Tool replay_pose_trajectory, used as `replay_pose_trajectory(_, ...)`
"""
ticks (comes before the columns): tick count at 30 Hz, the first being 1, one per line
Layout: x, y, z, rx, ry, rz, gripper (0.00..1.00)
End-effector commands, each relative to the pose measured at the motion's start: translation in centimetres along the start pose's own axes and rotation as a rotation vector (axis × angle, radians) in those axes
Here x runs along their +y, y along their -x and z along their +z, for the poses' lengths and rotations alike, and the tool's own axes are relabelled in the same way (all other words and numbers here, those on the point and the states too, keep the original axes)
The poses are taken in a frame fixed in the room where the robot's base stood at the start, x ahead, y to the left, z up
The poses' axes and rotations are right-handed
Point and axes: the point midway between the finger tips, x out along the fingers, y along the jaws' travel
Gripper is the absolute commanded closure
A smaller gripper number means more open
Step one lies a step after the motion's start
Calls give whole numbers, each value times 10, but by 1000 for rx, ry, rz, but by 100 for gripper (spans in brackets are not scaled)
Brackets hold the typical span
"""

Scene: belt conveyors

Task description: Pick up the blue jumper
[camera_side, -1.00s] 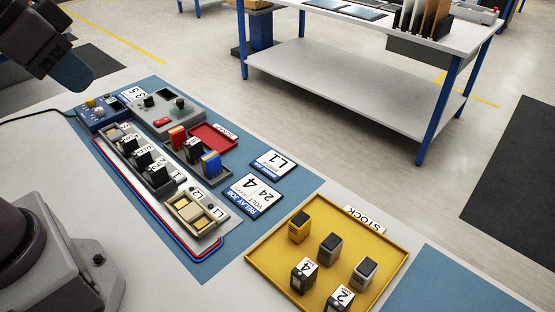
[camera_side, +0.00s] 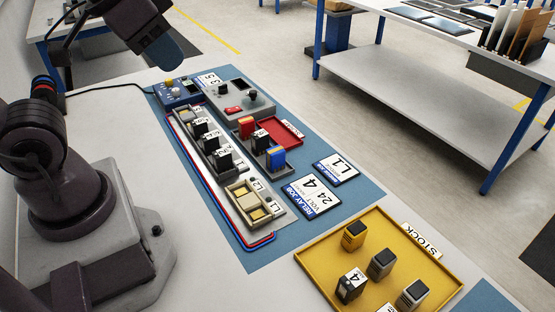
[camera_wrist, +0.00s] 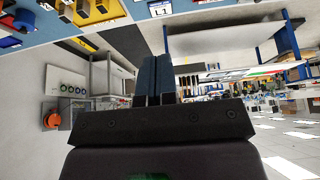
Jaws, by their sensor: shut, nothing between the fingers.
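The blue jumper (camera_side: 275,157) is a small blue piece with a yellow edge. It stands in the dark grey holder (camera_side: 269,166) beside the relay strip, near a black relay (camera_side: 261,139) and the red jumper (camera_side: 246,126). My gripper (camera_side: 170,50) is high at the upper left of the side view, beyond the far end of the panel and well away from the blue jumper. In the wrist view its two dark fingers (camera_wrist: 155,78) lie close together, shut and empty. I cannot pick out the blue jumper surely in the wrist view.
A yellow stock tray (camera_side: 447,268) with several relays stands at the front right. A red tray (camera_side: 294,145) lies behind the jumper holder. A switch box (camera_side: 244,99) and a blue supply (camera_side: 177,93) stand at the far end. Label cards (camera_side: 312,197) lie flat between.

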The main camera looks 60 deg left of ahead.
Motion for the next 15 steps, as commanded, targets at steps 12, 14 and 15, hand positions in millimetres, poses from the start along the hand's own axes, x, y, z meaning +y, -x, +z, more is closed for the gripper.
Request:
replay_pose_trajectory(12, 0, 0, 0, 0, 0, 0, 100)
replay_pose_trajectory(14, 0, 0, 0, 0, 0, 0, 86)
replay_pose_trajectory(15, 0, 0, 0, 0, 0, 0, 77)
